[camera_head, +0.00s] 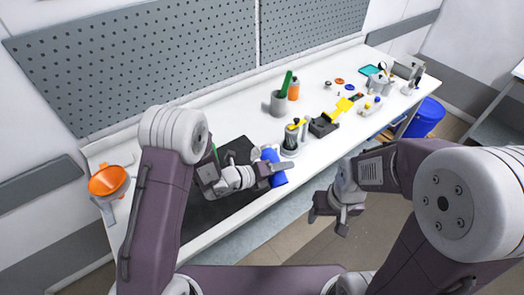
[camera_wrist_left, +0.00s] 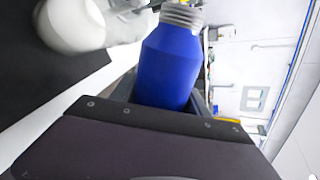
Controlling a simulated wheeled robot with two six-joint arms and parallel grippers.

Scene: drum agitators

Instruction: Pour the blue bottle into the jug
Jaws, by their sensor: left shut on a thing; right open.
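The blue bottle (camera_head: 274,156) is in my left gripper (camera_head: 277,168), over the front edge of the bench beside the black mat. In the left wrist view the blue bottle (camera_wrist_left: 170,65) sits between the jaws, with its grey threaded neck at the top of the picture. In the head view it leans a little. A whitish rounded vessel (camera_wrist_left: 75,22) is near the bottle's neck in the left wrist view; I cannot tell for sure that it is the jug. My right gripper (camera_head: 333,220) is open and empty, in front of the bench.
A black mat (camera_head: 225,205) lies under my left arm. A grey holder (camera_head: 291,143) with tools stands just behind the bottle.

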